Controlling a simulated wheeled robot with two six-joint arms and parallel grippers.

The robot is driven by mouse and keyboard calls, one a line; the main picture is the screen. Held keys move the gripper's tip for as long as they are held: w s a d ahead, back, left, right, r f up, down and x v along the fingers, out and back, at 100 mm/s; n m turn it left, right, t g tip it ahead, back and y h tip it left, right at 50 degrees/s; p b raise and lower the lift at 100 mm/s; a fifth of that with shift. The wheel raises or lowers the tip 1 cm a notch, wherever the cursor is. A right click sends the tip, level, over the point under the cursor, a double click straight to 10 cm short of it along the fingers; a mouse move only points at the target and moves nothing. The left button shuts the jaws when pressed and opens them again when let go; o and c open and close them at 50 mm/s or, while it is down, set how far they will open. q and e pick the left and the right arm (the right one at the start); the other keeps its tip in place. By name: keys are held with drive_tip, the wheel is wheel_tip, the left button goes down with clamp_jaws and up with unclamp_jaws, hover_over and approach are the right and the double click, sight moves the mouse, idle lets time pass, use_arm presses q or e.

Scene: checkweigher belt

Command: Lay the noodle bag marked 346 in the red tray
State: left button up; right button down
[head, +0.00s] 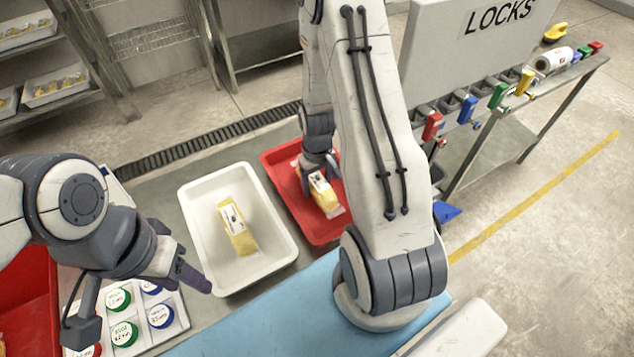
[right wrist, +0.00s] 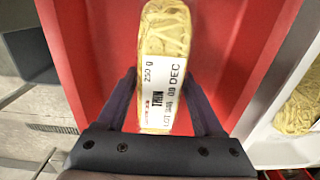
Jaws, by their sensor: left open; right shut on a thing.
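A yellow noodle bag (head: 326,196) with a white label is in my right gripper (head: 315,168), inside the outline of the red tray (head: 275,165). In the right wrist view the bag (right wrist: 164,35) stands between the two fingers (right wrist: 165,100), with the red tray (right wrist: 85,45) behind it. I cannot tell whether the bag touches the tray floor. Another noodle bag (head: 238,225) lies in the white tray (head: 190,215). My left gripper (head: 185,272) is open and empty, left of the white tray.
A blue belt surface (head: 265,325) runs along the front. A board with several round coloured weights (head: 125,333) is at lower left, beside a red bin (head: 35,285). A grey LOCKS cabinet (head: 455,60) and a bench with coloured padlocks (head: 433,126) stand at right.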

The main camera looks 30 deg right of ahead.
drive_tip(key=shift+f, duration=0.2)
unclamp_jaws()
drive_tip(key=shift+r, duration=0.1)
